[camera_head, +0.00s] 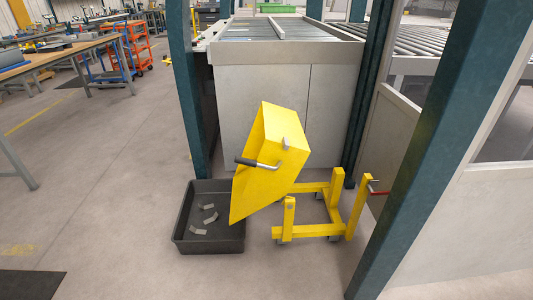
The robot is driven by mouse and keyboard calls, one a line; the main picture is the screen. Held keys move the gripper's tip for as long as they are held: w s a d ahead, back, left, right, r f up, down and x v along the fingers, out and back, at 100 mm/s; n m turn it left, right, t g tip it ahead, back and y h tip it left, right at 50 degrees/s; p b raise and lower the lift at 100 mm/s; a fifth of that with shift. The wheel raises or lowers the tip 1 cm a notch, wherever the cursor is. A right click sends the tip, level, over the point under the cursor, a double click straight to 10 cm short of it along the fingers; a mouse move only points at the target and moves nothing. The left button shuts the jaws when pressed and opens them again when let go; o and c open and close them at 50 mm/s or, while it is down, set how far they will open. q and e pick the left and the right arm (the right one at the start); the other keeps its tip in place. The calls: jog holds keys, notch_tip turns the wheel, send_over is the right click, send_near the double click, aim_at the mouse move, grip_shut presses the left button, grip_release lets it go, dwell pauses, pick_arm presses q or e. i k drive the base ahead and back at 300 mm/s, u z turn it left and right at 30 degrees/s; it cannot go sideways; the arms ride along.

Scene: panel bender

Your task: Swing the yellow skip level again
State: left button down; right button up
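The yellow skip (285,170) is tipped steeply to the left on its wheeled yellow frame (318,231). Its open mouth faces left and its lower lip hangs over the edge of a black tray (183,239). A bent metal handle with a black grip (246,161) sticks out from the skip's near side. Several grey scraps (208,214) lie in the tray. Whether anything is still inside the skip is hidden. Neither of my grippers shows in the head view.
A dark teal post (186,100) stands behind the tray and another (430,150) rises close on the right. A grey machine cabinet (262,100) is behind the skip. A red-handled lever (377,191) is at the frame's right. Floor in front and left is clear.

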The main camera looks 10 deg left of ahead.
aim_at(276, 148)
jog(key=u, duration=0.25)
jog(key=i, duration=0.7)
jog(key=u, duration=1)
jog(key=i, duration=0.35)
jog(key=u, duration=0.4)
